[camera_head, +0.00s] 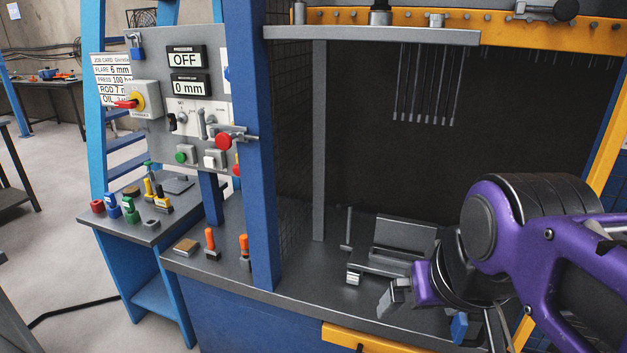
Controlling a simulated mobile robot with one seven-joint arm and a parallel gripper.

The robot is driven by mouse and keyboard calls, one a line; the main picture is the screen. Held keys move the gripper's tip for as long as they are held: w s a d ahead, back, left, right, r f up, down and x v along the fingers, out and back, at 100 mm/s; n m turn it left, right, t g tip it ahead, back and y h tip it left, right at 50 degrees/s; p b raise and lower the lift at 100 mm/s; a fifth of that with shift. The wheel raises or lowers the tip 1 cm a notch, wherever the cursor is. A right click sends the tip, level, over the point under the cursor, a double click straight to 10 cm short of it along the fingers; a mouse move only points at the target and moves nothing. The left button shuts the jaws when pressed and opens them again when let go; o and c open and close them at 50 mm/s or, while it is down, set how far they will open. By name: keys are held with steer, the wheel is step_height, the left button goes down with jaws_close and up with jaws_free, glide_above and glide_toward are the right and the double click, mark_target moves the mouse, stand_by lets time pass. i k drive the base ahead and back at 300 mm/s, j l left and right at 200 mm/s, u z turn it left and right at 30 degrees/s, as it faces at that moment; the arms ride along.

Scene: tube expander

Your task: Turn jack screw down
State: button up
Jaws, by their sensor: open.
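I cannot tell with certainty which part is the jack screw. A grey cylindrical fitting (380,14) stands on the yellow top beam (480,27) of the press frame, and a grey shaft with a dark knob (562,9) sits at the beam's right. My gripper (388,296) is at the lower right, low over the grey bench inside the bay, with its grey jaw end toward the left. It is open, and I see nothing held in it. My purple arm hides part of the bay behind it.
A grey slotted block (403,238) and a thin upright rod (348,228) stand on the bench beside my gripper. A blue post (253,150) separates the bay from the control panel (205,128), whose displays read OFF and 0 mm. Several thin rods (425,85) hang above.

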mark_target(350, 205)
steer(key=i+j+z, duration=0.1)
steer(key=j, duration=0.55)
steer(key=i+j, duration=0.1)
steer(key=j, duration=0.55)
steer(key=i+z, duration=0.2)
steer(key=i, duration=0.5)
steer(key=k+l+z, duration=0.6)
steer(key=j+u, duration=0.2)
steer(key=j, duration=0.45)
steer(key=i+u, duration=0.35)
steer(key=i, duration=0.15)
